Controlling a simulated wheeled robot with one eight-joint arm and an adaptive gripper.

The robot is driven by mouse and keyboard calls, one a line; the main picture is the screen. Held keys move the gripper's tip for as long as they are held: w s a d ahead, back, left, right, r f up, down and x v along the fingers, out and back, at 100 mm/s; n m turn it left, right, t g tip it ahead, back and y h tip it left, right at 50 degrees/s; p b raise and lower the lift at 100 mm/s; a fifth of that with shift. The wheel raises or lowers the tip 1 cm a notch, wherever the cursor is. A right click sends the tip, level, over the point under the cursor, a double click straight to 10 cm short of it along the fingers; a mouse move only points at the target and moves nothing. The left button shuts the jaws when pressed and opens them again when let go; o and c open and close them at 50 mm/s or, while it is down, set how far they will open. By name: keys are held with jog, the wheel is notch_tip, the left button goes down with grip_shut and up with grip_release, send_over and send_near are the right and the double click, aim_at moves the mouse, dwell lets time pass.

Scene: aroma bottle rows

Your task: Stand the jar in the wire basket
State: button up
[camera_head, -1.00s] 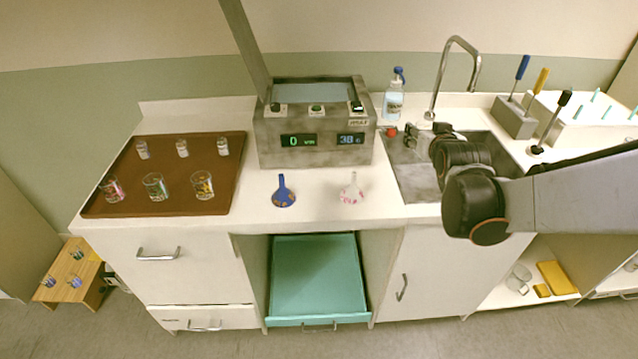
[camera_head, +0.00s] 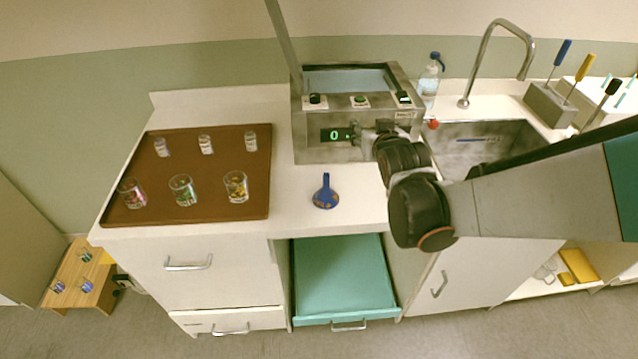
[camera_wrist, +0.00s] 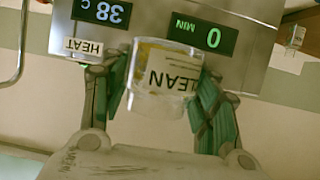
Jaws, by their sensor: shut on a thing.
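My gripper (camera_wrist: 163,112) is shut on a clear glass jar (camera_wrist: 166,78). Pale label patches and letters like "LEAN" show on or through the glass. In the wrist view the jar sits between the green-padded fingers, in front of the control panel of the metal bath (camera_head: 315,154). In the head view my gripper (camera_head: 362,138) is by the right part of the bath's front, below its rim, and hides one display. The jar cannot be made out clearly there. The bath's lid is up and its basin (camera_head: 348,80) looks greyish-blue. I cannot make out a wire basket.
A brown tray (camera_head: 222,216) with several small glasses and vials stands at left. A blue funnel (camera_head: 325,193) stands before the bath. The sink (camera_head: 500,138), tall faucet (camera_head: 490,62) and wash bottle (camera_head: 430,78) are at right. A teal drawer (camera_head: 340,280) is open below.

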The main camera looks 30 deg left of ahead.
aim_at(360, 186)
jog(key=f+b, duration=0.1)
jog(key=f, duration=0.4)
jog(key=f+b, duration=0.2)
jog(key=f, duration=0.3)
jog(key=f+b, duration=0.2)
jog(key=f, duration=0.3)
jog(key=shift+s+a, duration=0.3)
jog(key=shift+f+b, duration=0.2)
jog(key=shift+b, duration=0.1)
jog(key=o, duration=1.1)
jog(key=shift+r, duration=0.1)
